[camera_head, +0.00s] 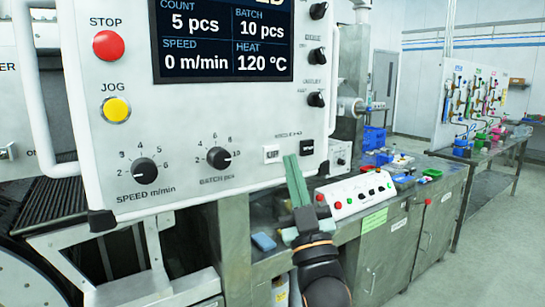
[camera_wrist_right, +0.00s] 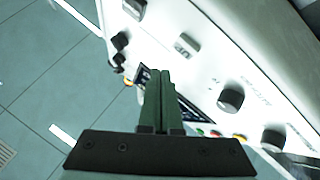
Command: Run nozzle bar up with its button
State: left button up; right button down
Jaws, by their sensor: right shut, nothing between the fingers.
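A white button marked UP (camera_head: 271,154) is on the lower right of the control panel (camera_head: 185,105) in the head view. A second small button (camera_head: 307,147) sits just right of it. My right gripper (camera_head: 291,158) is shut and empty, its green fingers pointing up in front of the panel between the two buttons. In the right wrist view the shut fingertips (camera_wrist_right: 160,74) are near a dark button, with the light UP button (camera_wrist_right: 187,45) up and to the right. I cannot tell whether the fingertips touch the panel. I cannot make out the nozzle bar. My left gripper is out of view.
The panel carries a red STOP button (camera_head: 108,45), a yellow JOG button (camera_head: 116,109), several black knobs and a display (camera_head: 222,38). A white control box (camera_head: 355,194) stands on the metal bench right of my right gripper. Open floor lies at the right.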

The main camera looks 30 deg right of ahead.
aim_at(271, 154)
jog(key=shift+w, duration=1.15)
jog(key=shift+w, duration=0.15)
dwell(1.1)
jog(key=shift+w+a, duration=0.1)
jog(key=shift+w, duration=0.2)
